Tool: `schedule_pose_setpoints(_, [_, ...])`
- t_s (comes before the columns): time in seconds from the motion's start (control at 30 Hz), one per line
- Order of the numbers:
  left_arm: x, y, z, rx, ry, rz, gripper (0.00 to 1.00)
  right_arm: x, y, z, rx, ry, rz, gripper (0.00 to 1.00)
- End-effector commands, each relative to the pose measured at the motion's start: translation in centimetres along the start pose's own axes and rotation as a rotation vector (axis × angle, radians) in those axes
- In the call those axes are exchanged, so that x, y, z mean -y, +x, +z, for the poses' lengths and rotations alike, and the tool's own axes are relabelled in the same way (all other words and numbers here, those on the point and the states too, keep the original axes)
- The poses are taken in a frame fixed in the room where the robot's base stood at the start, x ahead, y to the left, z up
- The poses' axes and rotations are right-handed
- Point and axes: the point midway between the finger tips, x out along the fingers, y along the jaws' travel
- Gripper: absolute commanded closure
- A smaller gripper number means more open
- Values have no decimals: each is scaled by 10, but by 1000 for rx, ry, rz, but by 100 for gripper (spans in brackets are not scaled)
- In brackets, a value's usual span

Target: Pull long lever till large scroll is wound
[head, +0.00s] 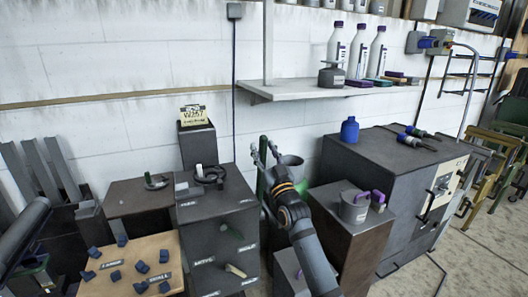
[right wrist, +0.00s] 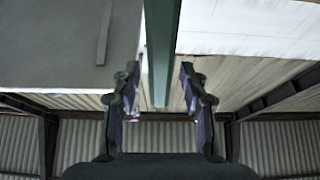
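A dark green upright bar (head: 263,181) stands beside my right gripper (head: 266,152) in the head view. It also shows in the right wrist view (right wrist: 161,45), running from the top edge down between the two fingertips. My right gripper (right wrist: 159,88) is open there, with a finger on each side of the bar and visible gaps. I cannot tell for sure whether this bar is the long lever. No large scroll can be made out. My left gripper is not in view; only part of my left arm shows at the left edge.
A grey cabinet (head: 222,238) with labels and small handles stands left of the bar. A brown pedestal with a grey mug (head: 354,207) stands right of my arm. A board (head: 136,256) with several blue pieces is at lower left. A shelf (head: 320,93) hangs above.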

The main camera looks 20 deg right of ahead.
Motion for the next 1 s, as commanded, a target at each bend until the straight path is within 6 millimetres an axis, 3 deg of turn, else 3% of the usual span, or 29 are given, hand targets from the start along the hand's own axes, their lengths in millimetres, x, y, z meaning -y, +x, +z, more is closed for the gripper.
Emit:
schedule_pose_setpoints(0.23, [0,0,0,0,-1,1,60,0,-7,1,2,-2,0,57])
schedule_pose_setpoints(0.47, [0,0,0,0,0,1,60,0,-52,1,3,-4,-1,57])
schedule_pose_setpoints(0.6, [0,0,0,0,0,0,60,0,-66,1,2,-4,0,57])
schedule_pose_setpoints(1.0, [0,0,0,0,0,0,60,0,-75,0,0,0,0,57])
